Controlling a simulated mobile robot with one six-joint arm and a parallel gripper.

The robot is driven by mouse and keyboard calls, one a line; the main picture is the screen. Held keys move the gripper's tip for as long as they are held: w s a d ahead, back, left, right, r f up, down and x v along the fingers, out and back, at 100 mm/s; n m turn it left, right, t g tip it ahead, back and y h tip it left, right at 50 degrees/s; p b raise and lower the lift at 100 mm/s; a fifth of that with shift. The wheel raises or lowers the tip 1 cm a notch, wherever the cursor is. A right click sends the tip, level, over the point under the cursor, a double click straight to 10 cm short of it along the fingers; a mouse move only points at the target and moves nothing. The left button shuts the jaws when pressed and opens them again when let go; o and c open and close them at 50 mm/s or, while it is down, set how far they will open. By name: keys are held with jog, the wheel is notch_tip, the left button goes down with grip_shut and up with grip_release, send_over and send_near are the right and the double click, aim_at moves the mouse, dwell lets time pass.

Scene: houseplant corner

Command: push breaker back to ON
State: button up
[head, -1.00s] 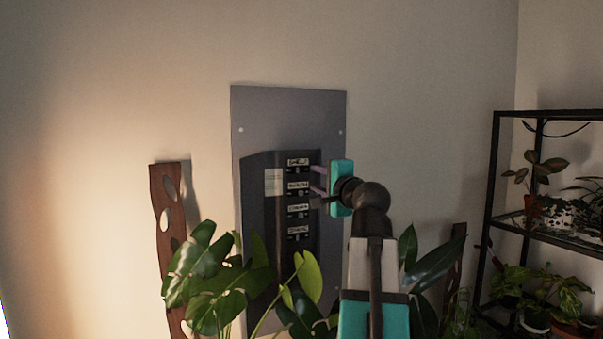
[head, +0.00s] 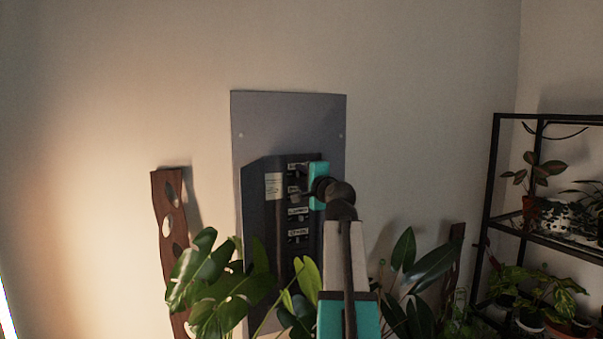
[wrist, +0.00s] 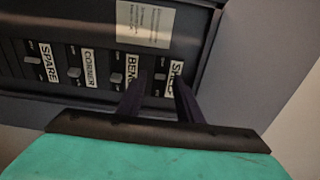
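The breaker panel (head: 258,215) is a dark cover on a grey wall plate (head: 290,120), with several labelled breakers in a column. In the wrist view the labels read SPARE (wrist: 48,62), CORNER (wrist: 89,68), BENCH and SHELF (wrist: 175,78), each beside a small grey switch. My gripper (wrist: 160,85) has its two dark fingers apart. The tips are at the SHELF switch (wrist: 160,77), one on either side of it in the picture; contact cannot be told. In the head view the teal hand (head: 317,186) covers the right side of the upper breakers. Which switch is off is unclear.
Broad-leaved plants (head: 208,285) stand in front of the lower panel, with more leaves (head: 432,265) right of my arm. A wooden slat with holes (head: 170,230) is at left. A black shelf rack (head: 492,205) with potted plants stands at right.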

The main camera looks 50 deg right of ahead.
jog(key=shift+w+d, duration=0.25)
jog(key=shift+w, duration=0.25)
jog(key=shift+c, duration=0.2)
grip_shut()
